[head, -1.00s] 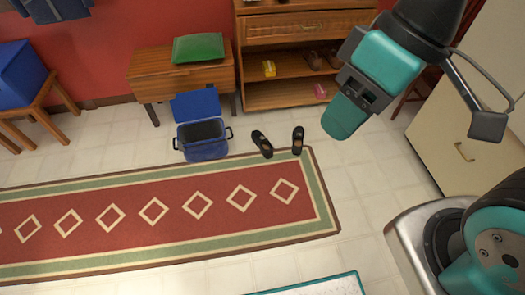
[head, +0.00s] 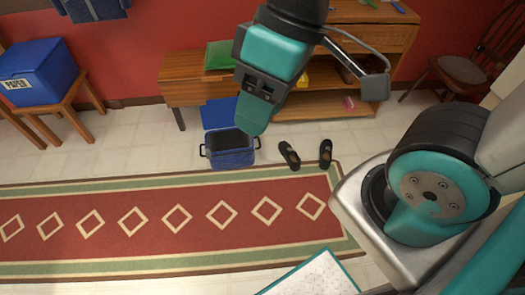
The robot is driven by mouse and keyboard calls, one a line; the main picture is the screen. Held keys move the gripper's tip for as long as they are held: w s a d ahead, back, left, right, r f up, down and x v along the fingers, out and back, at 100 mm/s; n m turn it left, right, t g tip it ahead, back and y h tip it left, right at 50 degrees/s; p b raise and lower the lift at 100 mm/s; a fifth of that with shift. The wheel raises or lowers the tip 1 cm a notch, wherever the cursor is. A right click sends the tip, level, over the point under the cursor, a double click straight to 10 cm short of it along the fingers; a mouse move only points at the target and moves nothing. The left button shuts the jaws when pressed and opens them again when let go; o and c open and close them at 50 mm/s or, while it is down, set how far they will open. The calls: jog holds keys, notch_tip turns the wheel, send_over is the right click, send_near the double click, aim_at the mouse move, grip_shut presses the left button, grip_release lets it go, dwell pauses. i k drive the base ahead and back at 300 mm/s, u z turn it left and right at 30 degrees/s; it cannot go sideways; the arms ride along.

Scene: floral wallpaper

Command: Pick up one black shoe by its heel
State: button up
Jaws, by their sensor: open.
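Two black shoes lie on the tiled floor at the far edge of the rug in the head view. The left shoe (head: 289,155) is angled, and the right shoe (head: 326,153) stands a short gap to its right. My gripper (head: 253,115) is in the air, seen from above, with its tip over the picture area of the blue bin, up and left of the shoes. It is open and holds nothing that I can see. Its fingers are mostly hidden behind its teal housing.
A blue bin (head: 229,158) with handles stands left of the shoes. A red patterned rug (head: 150,251) lies in front. A wooden shelf unit (head: 335,103) and a low wooden table (head: 181,91) stand behind. A wooden chair (head: 467,67) is at the right. Floor right of the shoes is clear.

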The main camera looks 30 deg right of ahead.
aim_at(293, 161)
jog(key=u, duration=0.1)
jog(key=i, duration=0.75)
jog(key=z, duration=0.85)
jog(key=i, duration=0.7)
jog(key=z, duration=0.7)
